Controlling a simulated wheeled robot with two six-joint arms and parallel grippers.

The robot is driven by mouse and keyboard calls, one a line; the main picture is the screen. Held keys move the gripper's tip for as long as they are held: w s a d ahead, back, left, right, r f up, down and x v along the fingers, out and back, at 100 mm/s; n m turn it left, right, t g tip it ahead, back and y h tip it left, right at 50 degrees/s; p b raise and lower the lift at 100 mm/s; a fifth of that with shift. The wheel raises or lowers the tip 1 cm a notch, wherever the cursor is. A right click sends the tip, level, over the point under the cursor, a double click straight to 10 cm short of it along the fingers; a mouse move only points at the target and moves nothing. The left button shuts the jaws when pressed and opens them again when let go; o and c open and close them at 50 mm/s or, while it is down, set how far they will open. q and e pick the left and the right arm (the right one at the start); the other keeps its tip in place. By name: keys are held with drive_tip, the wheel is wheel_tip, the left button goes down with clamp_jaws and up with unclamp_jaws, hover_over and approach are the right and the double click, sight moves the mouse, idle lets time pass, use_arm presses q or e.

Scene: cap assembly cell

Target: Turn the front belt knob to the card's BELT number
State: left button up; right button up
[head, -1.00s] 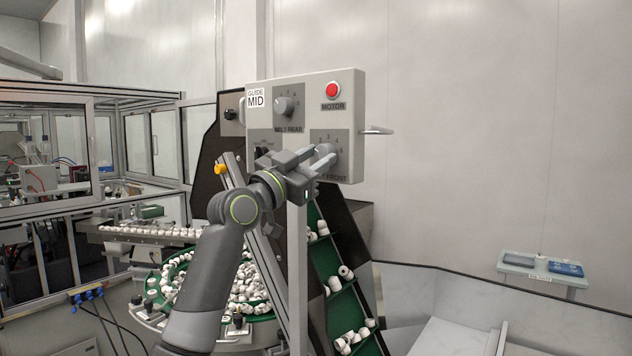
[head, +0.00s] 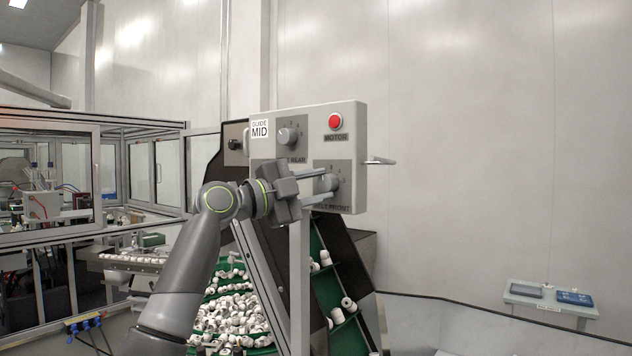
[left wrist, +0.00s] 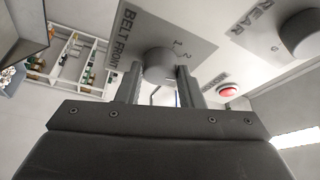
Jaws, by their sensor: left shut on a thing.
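The front belt knob (head: 328,184) is a round grey knob on the dark lower-right plate of the control box (head: 354,125). It also shows in the left wrist view (left wrist: 160,64), beside the words BELT FRONT and the digits 1 and 2. My left gripper (head: 322,186) is shut on this knob, one finger on each side; the fingers also show in the left wrist view (left wrist: 159,72). I cannot make out the knob's pointer. A white card (head: 259,125) reads GUIDE MID; no BELT number is readable on it. My right gripper is not in view.
The rear belt knob (head: 287,136) sits above on its own plate. A red MOTOR button (head: 335,121) is at the box's upper right, and a metal rod (head: 378,161) sticks out at its right side. A green belt (head: 330,270) with white caps runs below.

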use_arm(q)
drive_tip(key=shift+m+g+p, duration=0.3)
drive_tip(key=shift+m+p, duration=0.1)
drive_tip(key=shift+m, duration=0.5)
drive_tip(key=o, duration=1)
drive_tip(key=b+v, duration=0.7)
drive_tip(key=v, duration=1)
drive_tip(key=shift+s+a+r, duration=0.2)
drive_tip(key=shift+r, duration=0.05)
